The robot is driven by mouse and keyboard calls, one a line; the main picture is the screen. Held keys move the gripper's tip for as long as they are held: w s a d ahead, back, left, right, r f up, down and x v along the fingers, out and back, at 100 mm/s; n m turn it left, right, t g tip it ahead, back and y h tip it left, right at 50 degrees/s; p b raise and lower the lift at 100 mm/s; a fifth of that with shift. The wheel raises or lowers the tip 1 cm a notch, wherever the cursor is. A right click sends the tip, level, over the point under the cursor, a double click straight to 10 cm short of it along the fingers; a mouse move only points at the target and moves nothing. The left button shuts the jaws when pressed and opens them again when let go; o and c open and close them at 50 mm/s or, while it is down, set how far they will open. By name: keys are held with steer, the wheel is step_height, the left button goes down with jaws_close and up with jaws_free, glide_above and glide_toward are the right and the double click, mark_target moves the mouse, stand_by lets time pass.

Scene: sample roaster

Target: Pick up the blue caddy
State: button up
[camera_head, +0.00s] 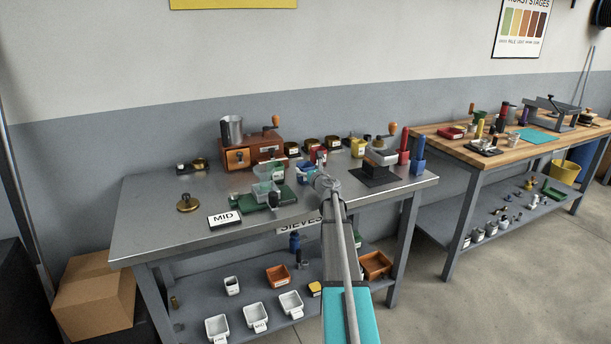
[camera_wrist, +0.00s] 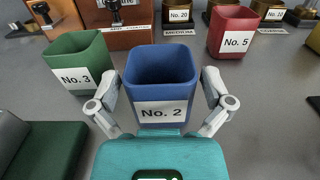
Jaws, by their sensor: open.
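The blue caddy (camera_wrist: 161,79) is an open, empty-looking square cup with a white "No. 2" label. It stands upright on the grey metal table, in the middle of the wrist view. In the head view the blue caddy (camera_head: 306,174) is partly hidden behind my arm. My gripper (camera_wrist: 160,92) is open, with one finger on each side of the caddy's lower part. I cannot tell whether the fingers touch it. In the head view my gripper (camera_head: 322,178) is small and its fingers are hard to make out.
A green caddy (camera_wrist: 78,62) labelled "No. 3" stands close at left. A red caddy (camera_wrist: 232,33) labelled "No. 5" stands behind at right. A wooden drawer box (camera_head: 251,152) is at the back. A dark green block (camera_wrist: 40,150) lies at lower left. Bare tabletop shows at right.

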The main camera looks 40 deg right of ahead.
steer(key=shift+x, duration=0.85)
steer(key=c, duration=1)
steer(key=shift+r, duration=0.15)
steer(key=shift+r+p, duration=1)
steer(key=shift+p, duration=0.2)
steer(key=s+a+r+p, duration=0.6)
steer(key=s+r+p, duration=0.1)
steer(key=s+a+r+p, duration=0.3)
steer(key=s, duration=0.1)
steer(key=shift+r+p, duration=0.3)
steer(key=shift+r, duration=0.05)
